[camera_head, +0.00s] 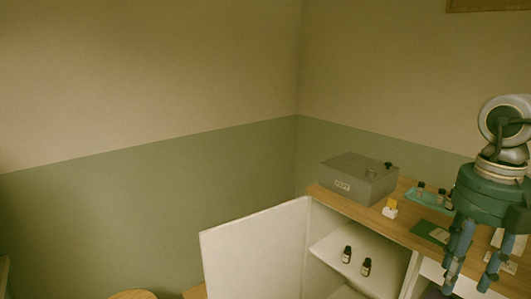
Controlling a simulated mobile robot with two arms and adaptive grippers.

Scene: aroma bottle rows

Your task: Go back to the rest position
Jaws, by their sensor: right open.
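My right gripper (470,258) hangs at the right side of the head view with its fingers pointing down. Its fingers are apart, and I see nothing between them. It is in front of the right part of the wooden cabinet top (385,212). Two small dark bottles with white labels, the left one (346,254) and the right one (366,267), stand upright on the cabinet's white inner shelf (335,262). My left gripper is not in the head view.
The white cabinet door (257,255) stands open to the left. On the top are a grey box (358,178), a small white holder with something yellow (390,209), a teal tray (429,200) with small dark bottles, and a green card (430,232). A green-and-beige wall is behind.

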